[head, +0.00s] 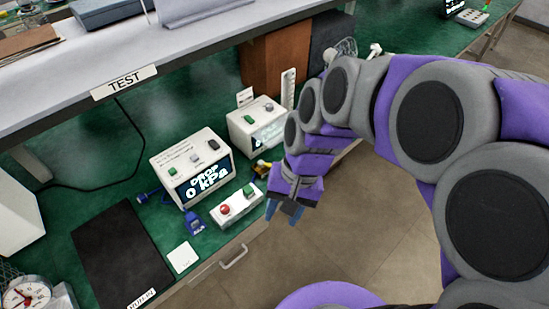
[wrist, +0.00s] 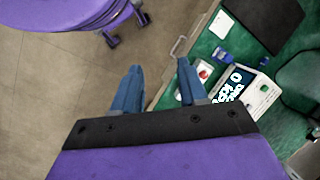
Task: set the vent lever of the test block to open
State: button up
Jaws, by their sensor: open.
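My gripper (head: 284,211) hangs over the floor just off the bench's front edge, right of the white test equipment. Its two blue fingers are apart and empty, also in the wrist view (wrist: 158,82). A white box with a display reading "DROP 0 kPa" (head: 192,168) stands on the green bench; it also shows in the wrist view (wrist: 245,92). In front of it is a low white box with a red button and a green switch (head: 237,205). Small blue and yellow fittings (head: 262,166) sit between the boxes, partly hidden. I cannot tell which part is the vent lever or its setting.
A second white box (head: 257,128) stands behind. A blue item (head: 194,222), a white card (head: 183,257) and a black mat (head: 120,252) lie left. A shelf labelled "TEST" (head: 123,82) overhangs the bench. A drawer handle (head: 234,258) juts from the front. The floor is clear at right.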

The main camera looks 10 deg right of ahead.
jog(key=w+d+f+m+t+y, duration=0.1)
jog(key=w+d+f+m+y, duration=0.3)
jog(key=w, duration=0.6)
jog(key=w+a+f+m+t+y, duration=0.1)
jog(key=w+f+m, duration=0.1)
jog(key=w+m, duration=0.6)
jog(key=w+d+f+m+t, duration=0.2)
jog(key=w+d+f+m, duration=0.2)
jog(key=w+d+f, duration=0.4)
jog(key=m+t, duration=0.2)
jog(key=m, duration=0.2)
send_near(269, 166)
jog(key=b+x, duration=0.1)
jog(key=x, duration=0.1)
jog(key=b+x, duration=0.2)
jog(key=d+b+x, duration=0.1)
jog(key=x, duration=0.2)
jog(key=shift+w+f+b, duration=0.15)
jog(key=shift+f+b, duration=0.15)
jog(key=shift+f, duration=0.05)
jog(key=shift+c, duration=0.4)
grip_shut()
